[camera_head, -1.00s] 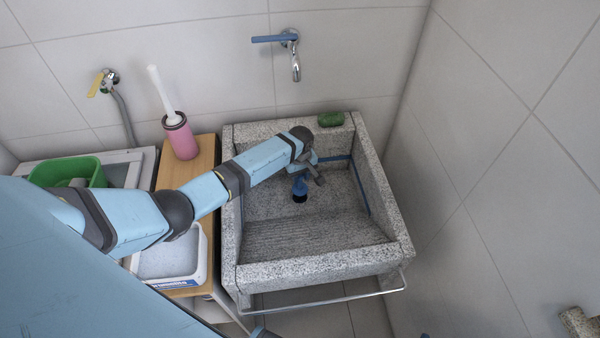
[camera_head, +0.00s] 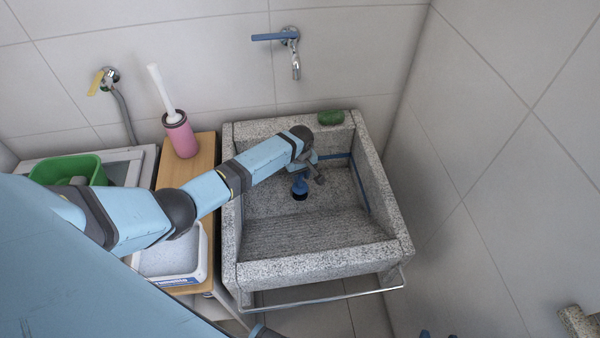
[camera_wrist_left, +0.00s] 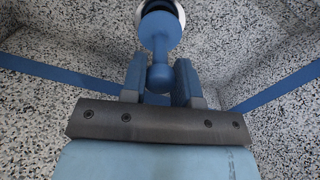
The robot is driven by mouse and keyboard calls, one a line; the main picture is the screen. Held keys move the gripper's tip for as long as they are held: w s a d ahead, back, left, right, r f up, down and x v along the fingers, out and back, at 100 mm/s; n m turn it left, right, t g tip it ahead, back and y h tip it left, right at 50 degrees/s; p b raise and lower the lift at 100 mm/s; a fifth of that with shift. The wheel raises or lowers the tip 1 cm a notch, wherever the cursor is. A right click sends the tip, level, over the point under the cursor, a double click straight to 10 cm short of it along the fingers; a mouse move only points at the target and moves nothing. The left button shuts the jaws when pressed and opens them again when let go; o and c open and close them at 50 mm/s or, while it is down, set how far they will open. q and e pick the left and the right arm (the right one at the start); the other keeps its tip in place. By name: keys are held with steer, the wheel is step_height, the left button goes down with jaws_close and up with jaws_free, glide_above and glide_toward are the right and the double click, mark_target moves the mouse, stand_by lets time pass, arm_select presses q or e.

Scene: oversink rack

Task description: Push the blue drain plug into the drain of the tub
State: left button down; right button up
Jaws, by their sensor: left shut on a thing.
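The blue drain plug (camera_head: 300,186) is in the grip of my left gripper (camera_head: 302,173), inside the grey speckled tub (camera_head: 320,268). In the left wrist view the two blue fingers (camera_wrist_left: 160,80) are shut on the knob end of the plug (camera_wrist_left: 160,35). The plug's wide end points away from the fingers and overlaps the pale-rimmed drain (camera_wrist_left: 179,12). In the head view the dark drain (camera_head: 300,197) shows just below the plug. Whether the plug touches the drain's rim cannot be told. Small dark blue tips, likely my right gripper (camera_head: 438,335), show at the bottom edge.
A green sponge (camera_head: 331,118) lies on the tub's back rim, below the wall tap (camera_head: 292,50). A pink brush holder (camera_head: 181,136) and a white basin (camera_head: 172,256) stand on the wooden shelf at left. A metal bar (camera_head: 325,297) runs along the tub's front.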

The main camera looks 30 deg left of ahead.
stand_by(0.5)
arm_select(q)
steer(key=shift+r+p, duration=0.1)
steer(key=shift+p, duration=0.6)
stand_by(0.6)
steer(key=shift+f+b, duration=0.95)
steer(key=shift+f, duration=0.55)
steer(key=c, duration=0.8)
jaws_free()
step_height(320, 180, up, 14)
steer(key=shift+f+p, duration=0.1)
steer(key=shift+p, duration=0.5)
